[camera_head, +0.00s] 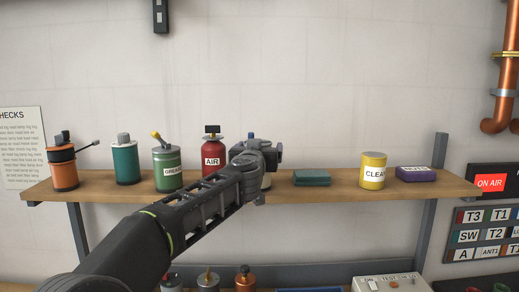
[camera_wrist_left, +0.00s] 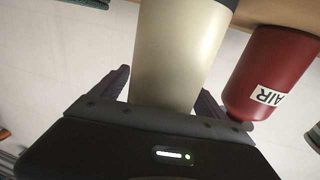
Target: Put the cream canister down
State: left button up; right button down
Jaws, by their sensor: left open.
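The cream canister (camera_wrist_left: 178,50) fills the middle of the left wrist view, large and close. It stands between the two dark fingers of my left gripper (camera_wrist_left: 162,95), which are open, one on each side of it. My right gripper is not in view.
A red AIR canister (camera_head: 212,155) stands close on the left and also shows in the left wrist view (camera_wrist_left: 270,75). Further left are green GREASE (camera_head: 167,170), teal (camera_head: 125,163) and orange (camera_head: 64,173) cans. A teal block (camera_head: 311,178), yellow CLEAN can (camera_head: 373,171) and purple block (camera_head: 416,174) are right.

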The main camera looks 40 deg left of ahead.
pick_arm(q)
jog(key=shift+r, duration=0.1)
jog(key=v, duration=1.2)
jog(key=shift+b, duration=0.35)
dwell(0.4)
